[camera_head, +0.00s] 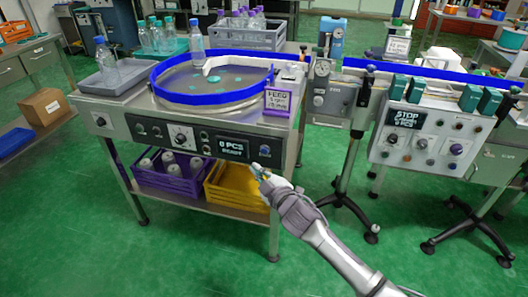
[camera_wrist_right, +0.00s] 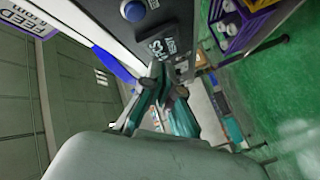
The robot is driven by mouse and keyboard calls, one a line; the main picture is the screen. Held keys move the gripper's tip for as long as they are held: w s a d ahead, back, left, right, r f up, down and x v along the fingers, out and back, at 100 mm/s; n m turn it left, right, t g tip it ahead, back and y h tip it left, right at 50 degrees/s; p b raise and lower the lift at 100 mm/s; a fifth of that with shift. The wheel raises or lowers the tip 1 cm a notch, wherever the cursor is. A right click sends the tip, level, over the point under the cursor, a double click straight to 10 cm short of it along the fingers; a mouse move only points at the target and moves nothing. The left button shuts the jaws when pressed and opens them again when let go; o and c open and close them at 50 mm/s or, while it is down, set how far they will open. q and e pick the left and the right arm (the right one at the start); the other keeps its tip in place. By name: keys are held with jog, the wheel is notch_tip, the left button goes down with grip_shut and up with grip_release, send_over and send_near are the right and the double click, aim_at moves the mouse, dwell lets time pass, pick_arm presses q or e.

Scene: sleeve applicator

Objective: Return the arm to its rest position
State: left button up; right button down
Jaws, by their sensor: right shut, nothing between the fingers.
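My right arm (camera_head: 335,252) reaches in from the bottom right of the head view. Its gripper (camera_head: 259,172) is in front of the feed table's control panel (camera_head: 185,139), near the panel's right end and just below the blue button (camera_head: 265,151). The right wrist view shows the fingers (camera_wrist_right: 160,84) shut with nothing held, pointing along the panel front. I cannot tell how close they are to the panel. The panel display (camera_head: 233,147) reads "0 PCS READY". My left gripper is not in view.
A round feed table (camera_head: 213,99) with a blue rim stands behind the gripper, with a clear bottle (camera_head: 197,42) at its back. Purple (camera_head: 165,178) and yellow crates (camera_head: 225,188) sit below. A stand leg (camera_head: 345,175) is to the right. Green floor (camera_head: 180,250) is open in front.

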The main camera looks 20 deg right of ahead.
dwell(0.3)
